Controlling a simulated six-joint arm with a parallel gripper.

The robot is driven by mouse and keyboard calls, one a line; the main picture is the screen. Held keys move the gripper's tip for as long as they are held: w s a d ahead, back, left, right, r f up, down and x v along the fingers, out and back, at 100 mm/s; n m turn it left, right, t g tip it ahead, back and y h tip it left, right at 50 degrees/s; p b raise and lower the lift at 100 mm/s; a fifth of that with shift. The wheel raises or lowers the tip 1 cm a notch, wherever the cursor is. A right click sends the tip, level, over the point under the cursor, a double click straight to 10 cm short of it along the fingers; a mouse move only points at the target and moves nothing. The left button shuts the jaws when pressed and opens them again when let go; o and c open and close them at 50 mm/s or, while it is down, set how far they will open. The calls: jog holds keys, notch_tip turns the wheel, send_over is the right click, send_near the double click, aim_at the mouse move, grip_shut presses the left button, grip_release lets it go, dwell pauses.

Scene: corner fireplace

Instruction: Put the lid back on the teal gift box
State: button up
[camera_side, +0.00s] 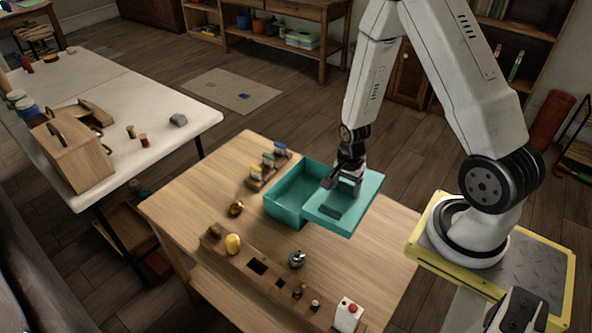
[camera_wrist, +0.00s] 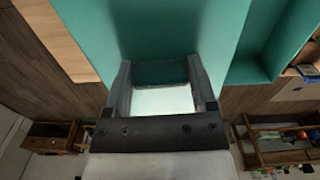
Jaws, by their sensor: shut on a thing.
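The teal gift box (camera_side: 284,208) stands open on the wooden table, and its empty inside shows on the left. The flat teal lid (camera_side: 357,222) is to the right of the opening, covering the box's right part in the side view. Whether it touches the rim I cannot tell. My gripper (camera_side: 343,191) is shut on the lid's raised grip, which shows as a dark teal block (camera_wrist: 160,72) between the fingers in the wrist view. There the lid (camera_wrist: 150,25) spreads beyond the fingers, and the open box (camera_wrist: 275,45) shows at right.
A wooden rack with small coloured items (camera_side: 268,167) stands behind the box. A brass object (camera_side: 236,208) and a silver round object (camera_side: 297,259) sit nearby. A long wooden block with holes (camera_side: 262,278) runs along the front, with a red-button box (camera_side: 348,313) at its end.

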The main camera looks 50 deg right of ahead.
jog(key=w+r, duration=0.2)
jog(key=w, duration=0.5)
jog(key=w+r, duration=0.3)
jog(key=w, duration=0.4)
jog(key=shift+w+m, duration=0.3)
jog(key=shift+w, duration=0.05)
jog(key=shift+d+r, duration=0.1)
notch_tip(320, 180, down, 7)
jog(key=shift+r, duration=0.15)
dwell(0.3)
jog(key=shift+f, duration=1.9)
dwell(2.3)
jog(key=o, duration=1.2)
jog(key=shift+c, duration=0.2)
jog(key=shift+r, duration=0.1)
notch_tip(320, 180, up, 8)
jog(key=shift+f, duration=0.2)
